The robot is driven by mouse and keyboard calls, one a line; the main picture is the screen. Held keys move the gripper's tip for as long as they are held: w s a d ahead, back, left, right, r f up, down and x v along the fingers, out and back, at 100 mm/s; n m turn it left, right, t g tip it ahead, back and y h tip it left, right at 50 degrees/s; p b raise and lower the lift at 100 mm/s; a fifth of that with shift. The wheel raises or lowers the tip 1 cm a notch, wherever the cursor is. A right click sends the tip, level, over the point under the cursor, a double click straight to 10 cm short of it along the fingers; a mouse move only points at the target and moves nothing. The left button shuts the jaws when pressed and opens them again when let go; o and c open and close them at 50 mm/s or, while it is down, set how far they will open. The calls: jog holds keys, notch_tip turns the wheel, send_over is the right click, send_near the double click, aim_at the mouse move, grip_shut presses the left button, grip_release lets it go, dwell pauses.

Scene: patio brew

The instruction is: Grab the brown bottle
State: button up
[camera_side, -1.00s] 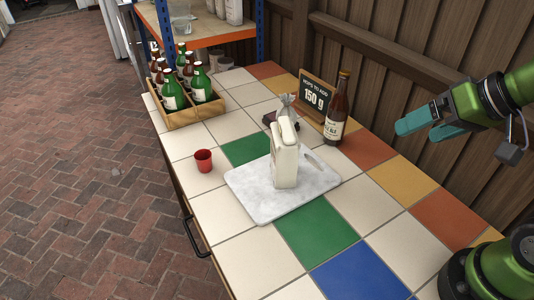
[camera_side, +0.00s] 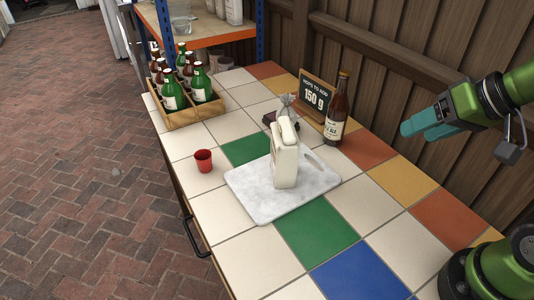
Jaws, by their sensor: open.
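A brown bottle (camera_side: 336,112) with a pale label stands upright on the tiled table, beside a small chalkboard sign, near the wooden fence. My gripper (camera_side: 414,132) has teal fingers and is open and empty. It is in the air to the right of the bottle, apart from it, with its fingers pointing left. Other brown bottles (camera_side: 158,72) stand among green ones in the wooden crate at the far left.
A white jug (camera_side: 285,163) stands on a marble board (camera_side: 262,206) in the middle of the table. A red cup (camera_side: 204,161) is left of it. The chalkboard sign (camera_side: 314,99) reads 150 g. The wooden crate (camera_side: 186,117) is at the back left.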

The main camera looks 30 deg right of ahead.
jog(key=w+d+r+n+g, duration=0.1)
jog(key=w+d+r, duration=0.15)
jog(key=w, duration=0.45)
jog(key=w+d+r, duration=0.1)
jog(key=w+d, duration=0.3)
jog(key=w, duration=0.3)
jog(key=n, duration=0.5)
send_near(347, 72)
jog(key=shift+h, duration=0.4)
jog(key=x, duration=0.7)
jog(key=shift+s+a+f, duration=0.2)
jog(key=shift+s+a, duration=0.05)
jog(key=shift+a, duration=0.15)
jog(key=shift+w+x, duration=0.15)
jog(key=shift+x, duration=1.3)
jog(key=shift+w+x, duration=0.15)
jog(key=shift+x, duration=1.3)
jog(key=shift+s+r, duration=0.1)
jog(key=shift+r, duration=0.15)
grip_shut()
jog(key=shift+r, duration=0.1)
